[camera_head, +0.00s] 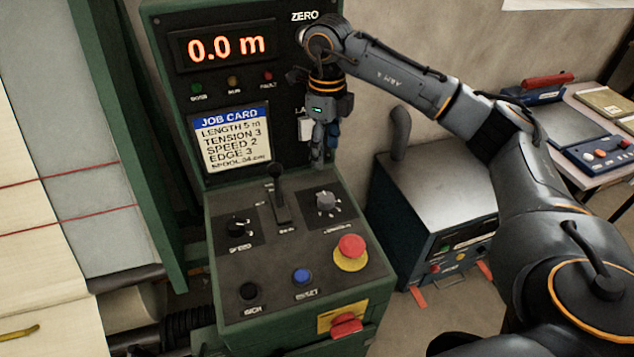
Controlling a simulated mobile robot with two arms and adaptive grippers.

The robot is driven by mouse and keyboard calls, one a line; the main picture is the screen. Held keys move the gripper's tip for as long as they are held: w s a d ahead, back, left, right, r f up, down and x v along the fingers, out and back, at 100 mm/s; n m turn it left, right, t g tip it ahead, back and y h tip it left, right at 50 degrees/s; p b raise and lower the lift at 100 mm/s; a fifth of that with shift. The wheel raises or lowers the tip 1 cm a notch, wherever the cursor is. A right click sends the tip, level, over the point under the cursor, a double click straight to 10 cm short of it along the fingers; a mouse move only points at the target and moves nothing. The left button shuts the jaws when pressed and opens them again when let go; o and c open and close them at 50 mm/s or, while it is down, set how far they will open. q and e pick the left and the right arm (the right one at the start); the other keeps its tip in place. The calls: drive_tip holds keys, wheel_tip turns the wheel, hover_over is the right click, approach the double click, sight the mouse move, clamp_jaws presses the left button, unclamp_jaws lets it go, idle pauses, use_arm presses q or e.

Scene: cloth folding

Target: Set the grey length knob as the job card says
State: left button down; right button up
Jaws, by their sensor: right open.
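The job card (230,138) on the upright panel reads LENGTH 5 m, TENSION 3, SPEED 2, EDGE 3; its last line is blurred. A grey knob (326,203) sits at the right of the sloping console; its label is too blurred to read, so I cannot tell whether it is the length knob. My right gripper (318,155) points down above and behind this knob, in front of the upright panel. It is open, apparently empty and apart from the knob. The display (227,48) shows 0.0 m. My left gripper is not in view.
A lever (277,190) stands up left of the grey knob. The console (222,292) also carries a black SPEED knob (238,227), a red mushroom button (351,246), a blue button (302,276) and a black button (249,291). A grey-topped cabinet (440,185) stands to the right.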

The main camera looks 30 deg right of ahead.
drive_tip(key=p, duration=0.2)
hover_over(327, 197)
drive_tip(key=f, duration=0.5)
drive_tip(key=shift+s+f, duration=0.15)
drive_tip(key=shift+s, duration=0.1)
drive_tip(key=f, duration=0.2)
drive_tip(key=f+p, duration=0.1)
drive_tip(key=shift+w+f, duration=0.25)
drive_tip(key=shift+f, duration=0.1)
wheel_tip(327, 197, down, 4)
drive_tip(key=shift+r+p, duration=0.1)
drive_tip(key=shift+p, duration=0.35)
drive_tip(key=shift+c, duration=0.5)
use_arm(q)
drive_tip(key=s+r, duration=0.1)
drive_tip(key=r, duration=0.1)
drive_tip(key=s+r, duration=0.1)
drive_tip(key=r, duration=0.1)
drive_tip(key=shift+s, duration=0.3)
use_arm(e)
drive_tip(key=c, duration=1.1)
